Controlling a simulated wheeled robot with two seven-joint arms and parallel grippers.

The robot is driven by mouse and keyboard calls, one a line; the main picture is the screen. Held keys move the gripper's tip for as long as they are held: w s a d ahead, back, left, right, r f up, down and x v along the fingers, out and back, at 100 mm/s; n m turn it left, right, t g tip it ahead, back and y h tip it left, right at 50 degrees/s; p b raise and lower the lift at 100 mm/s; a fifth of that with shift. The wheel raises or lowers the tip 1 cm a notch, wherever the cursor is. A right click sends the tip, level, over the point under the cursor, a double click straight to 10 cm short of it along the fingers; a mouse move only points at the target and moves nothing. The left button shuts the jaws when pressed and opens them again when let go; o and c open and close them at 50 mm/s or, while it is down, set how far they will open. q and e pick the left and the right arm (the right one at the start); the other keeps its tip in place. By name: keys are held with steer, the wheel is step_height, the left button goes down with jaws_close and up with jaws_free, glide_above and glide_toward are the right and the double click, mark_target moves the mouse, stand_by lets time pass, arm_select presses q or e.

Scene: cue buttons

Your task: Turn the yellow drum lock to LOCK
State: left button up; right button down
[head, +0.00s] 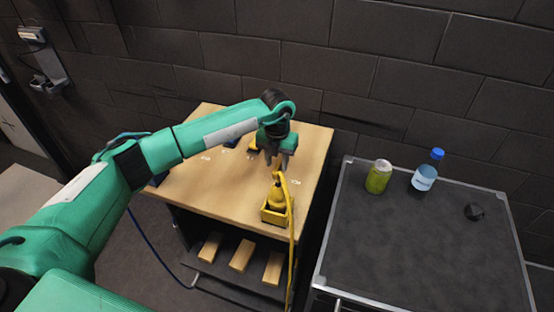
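A yellow device (276,206) stands near the front right edge of the wooden tabletop, with a rounded upper part in a box-like yellow base. A yellow strap or cable runs from it down over the table edge. Another small yellow piece (253,146) lies farther back, partly hidden by my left arm. I cannot tell for certain which is the drum lock, and no LOCK lettering is readable. My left gripper (278,161) points down above the tabletop, just behind and above the yellow device, apart from it. Its fingers look apart and empty. My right gripper is out of view.
The wooden table (316,150) has small white markings and blue pieces, partly hidden. Several wood blocks (240,256) lie on its lower shelf. A dark cabinet (420,250) at right holds a green can (379,178), a bottle (425,174) and a black knob-like object (474,212).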

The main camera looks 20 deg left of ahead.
arm_select(q)
steer(key=shift+f, duration=0.8)
steer(key=c, duration=0.5)
jaws_close()
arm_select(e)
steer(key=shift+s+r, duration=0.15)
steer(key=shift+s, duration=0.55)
